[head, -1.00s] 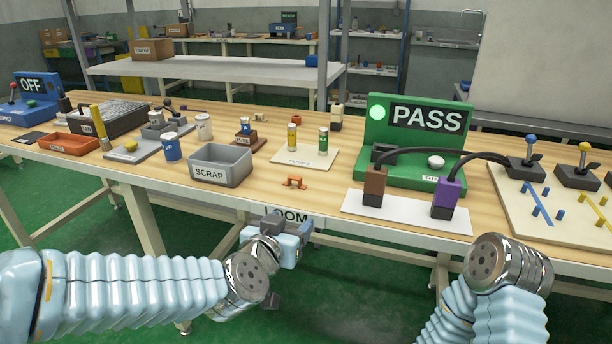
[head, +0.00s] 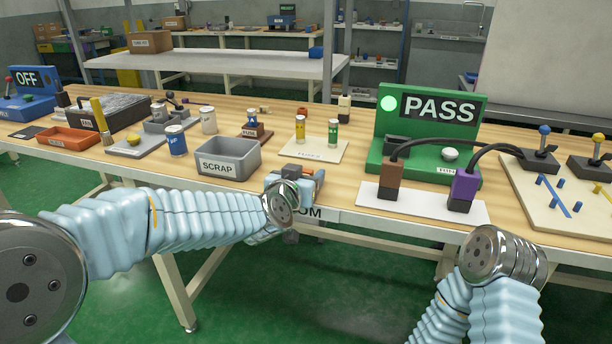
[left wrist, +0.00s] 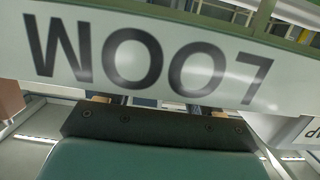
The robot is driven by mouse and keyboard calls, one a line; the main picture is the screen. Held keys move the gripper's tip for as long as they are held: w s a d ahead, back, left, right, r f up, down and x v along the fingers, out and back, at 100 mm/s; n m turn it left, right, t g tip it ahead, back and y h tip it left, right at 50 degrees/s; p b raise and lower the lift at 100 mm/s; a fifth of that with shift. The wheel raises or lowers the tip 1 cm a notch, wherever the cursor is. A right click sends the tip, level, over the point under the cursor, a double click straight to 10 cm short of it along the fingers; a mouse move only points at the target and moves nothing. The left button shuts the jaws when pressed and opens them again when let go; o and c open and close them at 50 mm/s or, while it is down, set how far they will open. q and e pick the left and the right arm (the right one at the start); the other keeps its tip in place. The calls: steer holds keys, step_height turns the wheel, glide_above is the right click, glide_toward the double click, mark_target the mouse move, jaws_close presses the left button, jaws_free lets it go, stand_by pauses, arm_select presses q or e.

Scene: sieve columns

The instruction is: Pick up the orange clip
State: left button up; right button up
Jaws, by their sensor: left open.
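My left gripper (head: 305,176) is at the table's front edge, just right of the SCRAP bin, in the head view. It is open. The orange clip lay on the table there in the earlier head view; my left gripper and wrist now cover that spot, and I cannot clearly make out the clip. The left wrist view shows the upside-down LOOM label (left wrist: 150,58) close up, with the gripper's dark base below it and no clear sight of the clip. My right arm is at the lower right, its gripper out of sight.
The grey SCRAP bin (head: 228,158) stands close to the left of my left gripper. The white fuse board (head: 313,152) lies behind it. A white plate (head: 420,203) with brown and purple plugs and the green PASS station (head: 400,178) stand to the right.

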arm_select(q)
steer(key=shift+w, duration=0.2)
steer(key=c, duration=0.6)
steer(key=shift+c, duration=0.2)
